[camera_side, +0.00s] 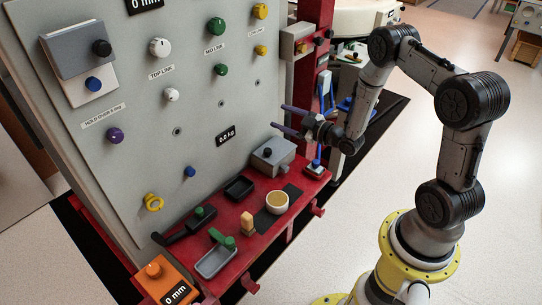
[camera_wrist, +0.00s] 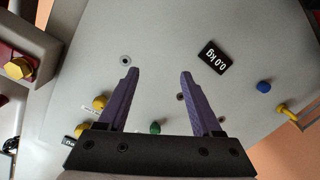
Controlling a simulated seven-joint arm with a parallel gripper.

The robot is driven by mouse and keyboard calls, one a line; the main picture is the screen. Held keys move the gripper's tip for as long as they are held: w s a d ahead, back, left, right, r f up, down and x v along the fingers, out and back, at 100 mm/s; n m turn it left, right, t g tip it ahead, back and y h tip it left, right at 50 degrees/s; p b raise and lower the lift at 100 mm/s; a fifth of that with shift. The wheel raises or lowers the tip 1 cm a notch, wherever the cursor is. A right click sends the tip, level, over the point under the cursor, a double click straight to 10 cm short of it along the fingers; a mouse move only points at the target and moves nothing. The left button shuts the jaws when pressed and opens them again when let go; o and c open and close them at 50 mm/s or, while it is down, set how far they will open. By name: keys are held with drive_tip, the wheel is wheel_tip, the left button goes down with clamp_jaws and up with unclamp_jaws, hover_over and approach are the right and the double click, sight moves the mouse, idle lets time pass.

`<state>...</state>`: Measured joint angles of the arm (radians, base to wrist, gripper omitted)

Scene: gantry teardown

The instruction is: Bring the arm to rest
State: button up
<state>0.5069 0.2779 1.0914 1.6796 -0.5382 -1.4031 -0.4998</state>
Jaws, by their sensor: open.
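My gripper (camera_side: 290,119) is held in the air in front of the grey panel (camera_side: 188,110), at the panel's right side and above the red shelf. Its two purple fingers point left toward the panel. In the wrist view my gripper (camera_wrist: 158,72) has its fingers spread wide apart with nothing between them. The panel (camera_wrist: 160,40) lies beyond the fingertips. I cannot tell the exact gap to the panel. My arm is raised and bent over the floor at the right.
The red shelf (camera_side: 262,237) below carries a grey box (camera_side: 273,156), a cream bowl (camera_side: 277,203), a black tray (camera_side: 239,188) and a grey tray (camera_side: 215,262). Knobs and a 0.0 kg display (camera_side: 225,134) stick out from the panel.

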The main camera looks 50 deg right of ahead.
drive_tip(key=w+a+r+n, duration=0.1)
drive_tip(key=w+a+r, duration=0.15)
drive_tip(key=r, duration=0.65)
drive_tip(key=w+a+r, duration=0.1)
drive_tip(key=a+r, duration=0.2)
drive_tip(key=r, duration=0.6)
drive_tip(key=s+a+r+m, duration=0.1)
drive_tip(key=s+a+r, duration=0.15)
drive_tip(key=r, duration=0.35)
drive_tip(key=s+a+r, duration=0.2)
drive_tip(key=s+r, duration=0.2)
drive_tip(key=r, duration=0.1)
drive_tip(key=s+a+m+g, duration=0.3)
drive_tip(key=s+g, duration=0.1)
drive_tip(key=s, duration=1)
drive_tip(key=s+f+m+g, duration=0.3)
drive_tip(key=s+f+g, duration=0.4)
drive_tip(key=s+f, duration=0.3)
drive_tip(key=s, duration=0.4)
drive_tip(key=shift+a+m, duration=0.3)
drive_tip(key=shift+a, duration=0.05)
drive_tip(key=shift+s, duration=0.1)
